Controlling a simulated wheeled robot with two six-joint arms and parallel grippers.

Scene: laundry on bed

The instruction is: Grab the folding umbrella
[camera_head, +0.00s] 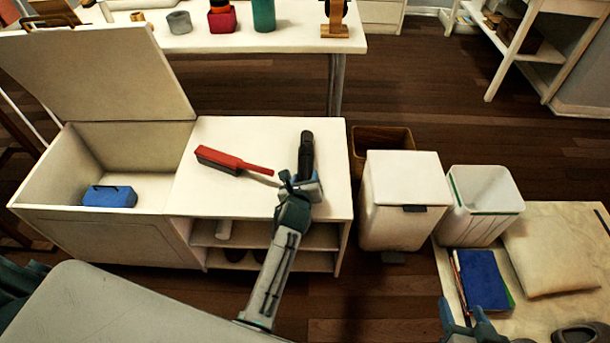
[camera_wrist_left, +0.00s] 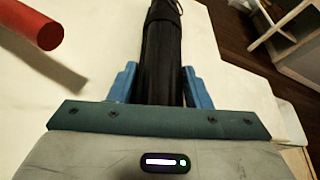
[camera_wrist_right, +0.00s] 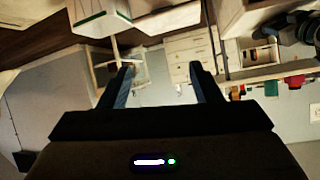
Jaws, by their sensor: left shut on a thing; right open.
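The black folding umbrella (camera_head: 306,150) lies on the white cabinet top, its far end pointing away from me. My left gripper (camera_head: 305,183) is shut on its near part. In the left wrist view the umbrella (camera_wrist_left: 162,50) runs between the two blue fingers (camera_wrist_left: 162,88); its near end is hidden by the gripper. I cannot tell whether it is lifted off the surface. My right gripper (camera_head: 466,315) is open and empty at the lower right, and its spread fingers (camera_wrist_right: 162,85) show in the right wrist view.
A red brush-like object (camera_head: 232,162) lies left of the umbrella on the cabinet top (camera_head: 205,205). An open-lidded compartment further left holds a blue box (camera_head: 109,196). White bins (camera_head: 403,190) stand right of the cabinet. A blue book (camera_head: 485,280) lies near my right gripper.

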